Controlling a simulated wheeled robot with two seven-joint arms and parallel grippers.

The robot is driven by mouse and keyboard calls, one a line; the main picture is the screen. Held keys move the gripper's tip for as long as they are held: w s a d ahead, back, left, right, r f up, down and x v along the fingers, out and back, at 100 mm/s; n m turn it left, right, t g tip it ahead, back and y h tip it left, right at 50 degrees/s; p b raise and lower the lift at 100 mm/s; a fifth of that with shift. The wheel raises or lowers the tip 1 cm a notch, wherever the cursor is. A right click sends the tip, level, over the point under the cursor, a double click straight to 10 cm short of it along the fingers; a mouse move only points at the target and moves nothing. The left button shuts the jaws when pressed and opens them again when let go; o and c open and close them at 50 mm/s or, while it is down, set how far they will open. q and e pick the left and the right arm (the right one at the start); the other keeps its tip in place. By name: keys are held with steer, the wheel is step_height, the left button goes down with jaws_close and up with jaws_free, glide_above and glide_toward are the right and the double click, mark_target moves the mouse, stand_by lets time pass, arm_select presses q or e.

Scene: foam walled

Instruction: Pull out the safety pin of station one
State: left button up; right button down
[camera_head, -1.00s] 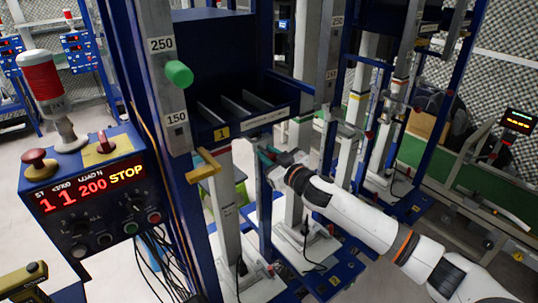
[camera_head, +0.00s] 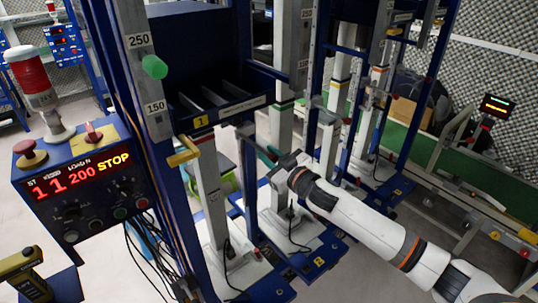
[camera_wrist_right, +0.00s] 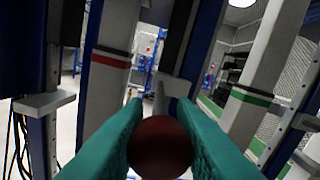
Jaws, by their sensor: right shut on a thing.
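Station one is the blue frame with the yellow "1" label (camera_head: 201,121) on its shelf edge. My right gripper (camera_head: 268,155) is to the right of and lower than that label, in front of the grey posts. In the right wrist view its teal fingers (camera_wrist_right: 160,135) are shut on a dark red round knob (camera_wrist_right: 160,147), seemingly the safety pin's head. The pin's shaft is hidden behind the knob, so I cannot tell whether it is still in a hole. My left gripper is not in view.
A green knob (camera_head: 154,67) and a yellow bracket (camera_head: 184,152) stick out from station one. Grey posts stand close around my right gripper.

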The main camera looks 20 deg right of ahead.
steer(key=c, duration=1.2)
jaws_free()
steer(key=shift+f, duration=0.1)
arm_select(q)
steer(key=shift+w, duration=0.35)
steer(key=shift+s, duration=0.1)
arm_select(e)
steer(key=shift+s+d, duration=0.2)
steer(key=shift+s, duration=0.35)
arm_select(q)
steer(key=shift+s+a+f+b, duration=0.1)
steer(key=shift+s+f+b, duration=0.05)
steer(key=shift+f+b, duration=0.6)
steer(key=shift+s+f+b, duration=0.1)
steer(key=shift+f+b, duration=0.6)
arm_select(e)
steer(key=shift+v, duration=5.45)
